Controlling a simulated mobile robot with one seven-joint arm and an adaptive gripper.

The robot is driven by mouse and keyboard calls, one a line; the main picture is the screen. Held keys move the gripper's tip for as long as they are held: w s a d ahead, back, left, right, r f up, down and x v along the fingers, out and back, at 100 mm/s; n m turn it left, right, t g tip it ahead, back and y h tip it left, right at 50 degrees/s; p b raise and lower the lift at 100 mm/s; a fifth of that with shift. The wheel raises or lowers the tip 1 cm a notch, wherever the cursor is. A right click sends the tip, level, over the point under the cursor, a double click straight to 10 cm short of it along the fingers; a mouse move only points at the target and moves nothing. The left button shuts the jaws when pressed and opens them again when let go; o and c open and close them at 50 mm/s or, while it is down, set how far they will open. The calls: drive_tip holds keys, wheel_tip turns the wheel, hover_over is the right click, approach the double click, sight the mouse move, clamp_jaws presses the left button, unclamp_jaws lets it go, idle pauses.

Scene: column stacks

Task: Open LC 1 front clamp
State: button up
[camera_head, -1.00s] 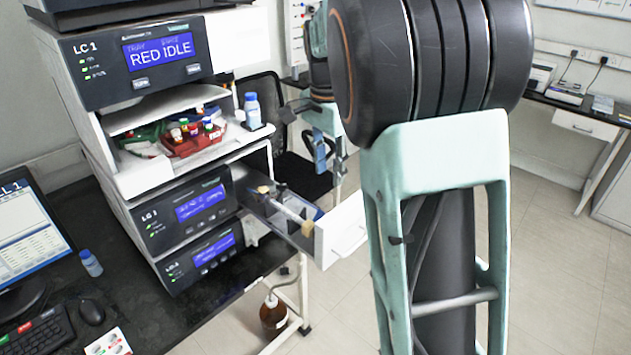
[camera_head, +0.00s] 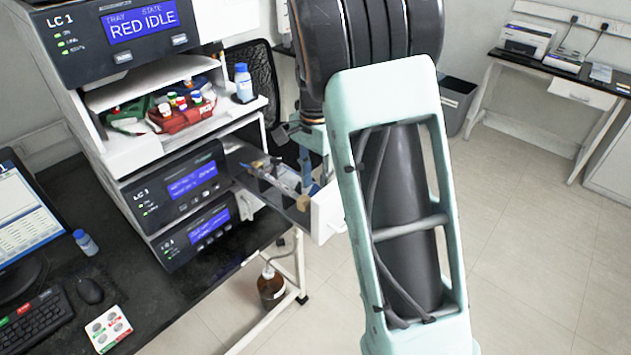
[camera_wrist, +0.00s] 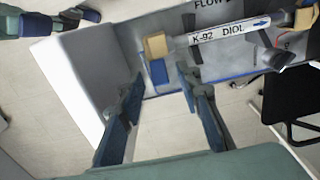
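A dark grey clip (camera_wrist: 270,48) sits near the column's other end. My gripper (camera_wrist: 162,82) is open, its two fingers apart with the blue block between and beyond their tips. In the head view, my arm hides part of the drawer front.
The LC stack (camera_head: 150,160) stands on a black bench (camera_head: 150,300), its top screen reading "RED IDLE". A blue-capped bottle (camera_head: 243,82) stands on its shelf by a red tray (camera_head: 180,120) of vials. A black chair (camera_wrist: 300,90) is behind the drawer.

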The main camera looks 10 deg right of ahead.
drive_tip(key=shift+f, duration=0.2)
drive_tip(key=shift+c, duration=0.3)
clamp_jaws()
